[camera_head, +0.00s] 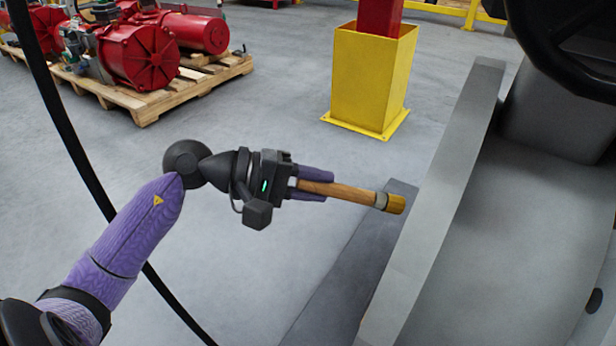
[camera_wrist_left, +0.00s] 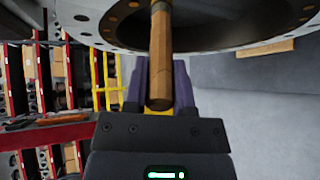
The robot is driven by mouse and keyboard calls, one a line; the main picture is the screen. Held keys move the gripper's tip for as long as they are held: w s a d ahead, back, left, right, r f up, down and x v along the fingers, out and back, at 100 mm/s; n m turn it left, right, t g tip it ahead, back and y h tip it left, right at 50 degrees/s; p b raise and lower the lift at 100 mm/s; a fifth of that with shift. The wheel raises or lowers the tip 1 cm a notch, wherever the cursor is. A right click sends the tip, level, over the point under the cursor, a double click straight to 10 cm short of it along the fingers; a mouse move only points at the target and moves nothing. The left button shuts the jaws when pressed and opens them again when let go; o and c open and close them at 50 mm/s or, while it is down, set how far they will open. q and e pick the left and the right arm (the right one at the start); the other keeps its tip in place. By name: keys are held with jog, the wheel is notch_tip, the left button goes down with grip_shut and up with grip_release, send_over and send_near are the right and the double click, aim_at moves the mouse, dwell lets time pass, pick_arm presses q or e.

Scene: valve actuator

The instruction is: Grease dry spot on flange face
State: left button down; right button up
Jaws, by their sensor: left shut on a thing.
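My left gripper (camera_head: 316,184) is shut on the wooden handle of a brush (camera_head: 350,193). The brush points right, with a metal band and a yellow-brown tip (camera_head: 396,204) at its far end. In the wrist view the handle (camera_wrist_left: 161,62) runs up between the purple fingers, and its tip is out of frame. A large grey flange (camera_wrist_left: 112,22) with a ring of bolt holes fills the top of that view, behind the handle. I cannot tell whether the brush touches it. I cannot make out a dry spot. My right gripper is not in view.
A long grey raised edge (camera_head: 437,210) and grey machine body stand at the right, with a dark wheel-like part (camera_head: 560,45) above. A yellow column guard (camera_head: 370,78) stands behind. Red actuators (camera_head: 140,55) sit on a wooden pallet (camera_head: 150,104) at back left. Open floor lies between.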

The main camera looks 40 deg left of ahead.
pick_arm(q)
jog(key=shift+d, duration=0.65)
dwell(0.3)
jog(key=shift+s, duration=3.7)
jog(key=w+b, duration=0.4)
jog(key=w, duration=0.3)
jog(key=shift+w+f, duration=0.1)
jog(key=shift+f, duration=0.05)
jog(key=shift+w, duration=0.2)
jog(key=shift+r, duration=0.2)
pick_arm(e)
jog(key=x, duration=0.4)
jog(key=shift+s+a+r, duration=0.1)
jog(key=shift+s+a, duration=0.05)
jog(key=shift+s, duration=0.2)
